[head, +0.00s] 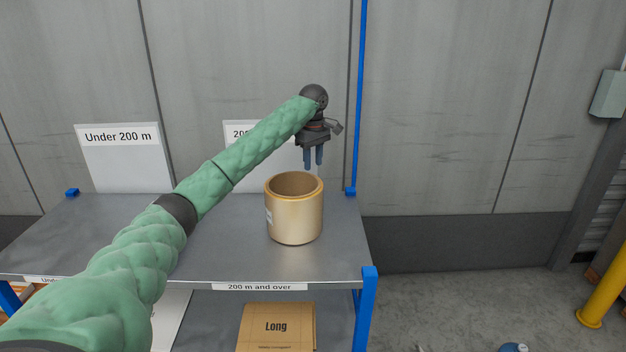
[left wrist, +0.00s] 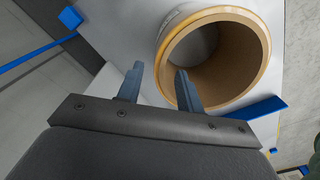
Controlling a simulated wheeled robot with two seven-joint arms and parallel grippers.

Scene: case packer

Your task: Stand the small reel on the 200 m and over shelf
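The small reel (head: 294,218), a tan hollow cylinder with a small white label on its left side, stands upright on the right part of the grey shelf labelled "200 m and over" (head: 346,250). My left gripper (head: 314,166) is above and slightly behind the reel's rim, with its two blue fingers apart, pointing down and empty. In the left wrist view the fingers (left wrist: 158,82) show a gap between them, and the reel's open end (left wrist: 262,50) is beside the right finger. Contact there cannot be told. My right gripper is not in view.
An "Under 200 m" sign (head: 118,160) stands at the back left, and a second sign is partly behind my arm. A blue post (head: 359,90) rises behind the shelf. A box marked "Long" (head: 276,328) is on the lower level. A yellow post (head: 606,285) stands far right.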

